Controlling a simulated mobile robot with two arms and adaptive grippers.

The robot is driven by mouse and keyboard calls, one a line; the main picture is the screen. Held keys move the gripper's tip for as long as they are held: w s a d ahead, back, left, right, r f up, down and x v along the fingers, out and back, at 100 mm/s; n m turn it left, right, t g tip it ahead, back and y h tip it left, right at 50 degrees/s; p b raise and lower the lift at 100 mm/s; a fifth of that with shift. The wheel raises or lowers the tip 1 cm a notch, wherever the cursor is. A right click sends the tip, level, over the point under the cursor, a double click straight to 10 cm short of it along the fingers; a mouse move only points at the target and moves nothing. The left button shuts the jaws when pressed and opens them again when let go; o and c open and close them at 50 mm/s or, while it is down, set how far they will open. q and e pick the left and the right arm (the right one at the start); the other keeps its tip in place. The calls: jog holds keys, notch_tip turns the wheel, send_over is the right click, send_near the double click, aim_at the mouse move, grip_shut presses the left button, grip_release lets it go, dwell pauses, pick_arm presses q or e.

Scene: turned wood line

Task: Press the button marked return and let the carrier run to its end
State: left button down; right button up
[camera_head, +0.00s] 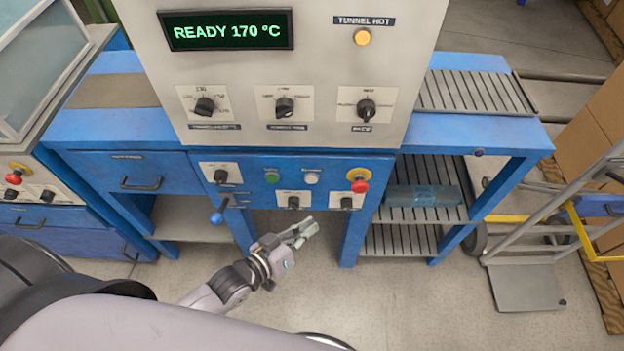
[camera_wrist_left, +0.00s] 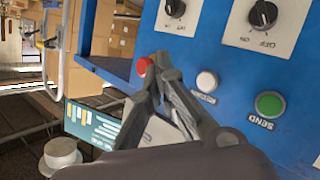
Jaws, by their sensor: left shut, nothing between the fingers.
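The blue control panel (camera_head: 330,175) has a green button (camera_head: 272,177) and a white button (camera_head: 311,178) beside it. In the left wrist view the green button (camera_wrist_left: 269,104) is marked SEND, upside down. The white button (camera_wrist_left: 206,82) has a label too small to read surely. My left gripper (camera_head: 312,226) is shut and empty, in front of and below the panel. In the left wrist view its fingertips (camera_wrist_left: 162,62) lie to the left of the white button, apart from it in the picture, and partly cover a red button (camera_wrist_left: 144,66). I cannot make out a carrier. My right gripper is out of view.
A red stop button (camera_head: 359,182) sits right of the white button. Knobs (camera_head: 294,202) and a blue-tipped lever (camera_head: 217,217) stick out nearby. A display (camera_head: 228,30) reads READY 170 °C. A translucent bluish thing (camera_head: 424,195) lies on the right roller shelf.

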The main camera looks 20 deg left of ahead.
aim_at(311, 179)
pick_arm(q)
jog(key=shift+w, duration=0.15)
jog(key=w+a+b, duration=0.2)
jog(key=w+b, duration=0.1)
jog(key=w, duration=0.5)
jog(key=shift+a, duration=0.25)
jog(key=shift+w, duration=0.2)
dwell(1.0)
jog(key=shift+w+a, duration=0.1)
jog(key=shift+w, duration=0.2)
